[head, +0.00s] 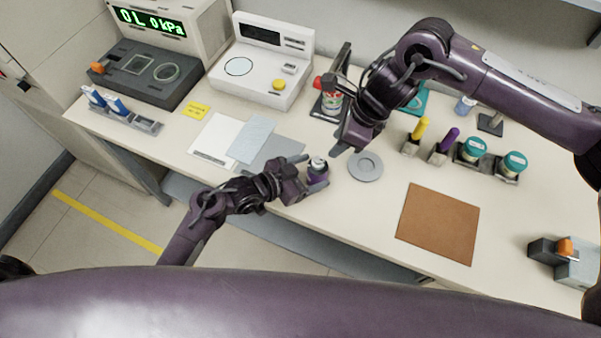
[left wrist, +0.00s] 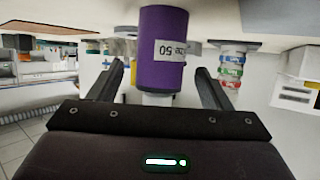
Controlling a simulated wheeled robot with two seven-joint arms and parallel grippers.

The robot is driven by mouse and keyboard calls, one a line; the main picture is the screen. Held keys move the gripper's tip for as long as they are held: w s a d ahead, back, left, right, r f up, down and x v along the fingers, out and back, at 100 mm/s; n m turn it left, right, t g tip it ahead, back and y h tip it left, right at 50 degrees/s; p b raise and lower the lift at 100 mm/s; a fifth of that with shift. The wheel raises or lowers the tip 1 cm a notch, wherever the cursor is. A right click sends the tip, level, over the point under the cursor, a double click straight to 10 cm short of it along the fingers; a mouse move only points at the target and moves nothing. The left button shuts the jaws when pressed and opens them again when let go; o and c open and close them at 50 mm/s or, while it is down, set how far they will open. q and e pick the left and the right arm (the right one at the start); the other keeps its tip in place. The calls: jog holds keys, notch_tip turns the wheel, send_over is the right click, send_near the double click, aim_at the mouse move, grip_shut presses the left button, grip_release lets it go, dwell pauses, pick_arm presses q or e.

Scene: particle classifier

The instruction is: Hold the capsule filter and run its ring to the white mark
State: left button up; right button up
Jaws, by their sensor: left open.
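A small purple cylinder with a pale top (head: 318,165), which I take for the capsule filter, stands near the front edge of the bench. My left gripper (head: 308,178) is open, with its fingers on either side of it. In the left wrist view the purple body (left wrist: 163,45) hangs upside down between the fingers, with a white label reading 50 and a white neck. I cannot tell whether the fingers touch it. No ring or white mark can be made out for sure. My right gripper (head: 338,115) is above the bench beyond it, its fingers apart, and looks empty.
A grey disc (head: 365,167) lies just right of the cylinder. A banded can (head: 331,101) stands behind, by a dark stand. Yellow and purple handled pieces and teal-lidded jars (head: 514,163) are at right. A brown mat (head: 438,223) lies clear in front. A white instrument (head: 262,62) stands behind.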

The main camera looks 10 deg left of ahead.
aim_at(323, 168)
pick_arm(q)
jog(key=shift+x, duration=2.35)
jog(key=shift+s, duration=0.1)
jog(key=c, duration=1.6)
jog(key=shift+o, duration=0.2)
